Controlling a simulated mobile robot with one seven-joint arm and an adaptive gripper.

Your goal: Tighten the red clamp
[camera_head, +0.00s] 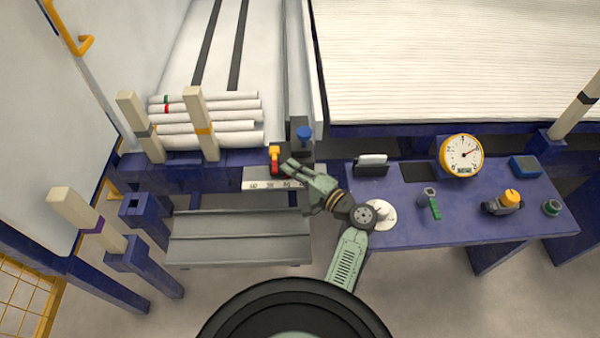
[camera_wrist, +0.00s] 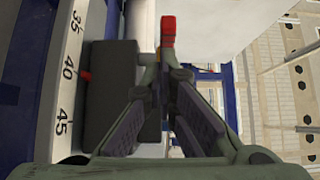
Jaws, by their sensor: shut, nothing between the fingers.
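The red clamp (camera_head: 275,167) has a yellow upper part and sits at the inner edge of the ruler strip, left of the blue knob. My gripper (camera_head: 288,166) is just to its right, fingers pointing left toward it. In the wrist view, my gripper (camera_wrist: 166,68) has its fingertips drawn together with nothing visible between them. A red piece (camera_wrist: 168,30), apparently part of the clamp, shows just beyond the fingertips. Whether they touch it is unclear, and the fingers hide its lower part.
A dark block (camera_wrist: 112,95) stands close left of the fingers, beside the ruler strip (camera_wrist: 66,85). White pipes (camera_head: 210,128) lie stacked between posts. The blue bench (camera_head: 400,228) at right holds a dial gauge (camera_head: 461,156) and small tools. A blue knob (camera_head: 304,133) stands beyond my gripper.

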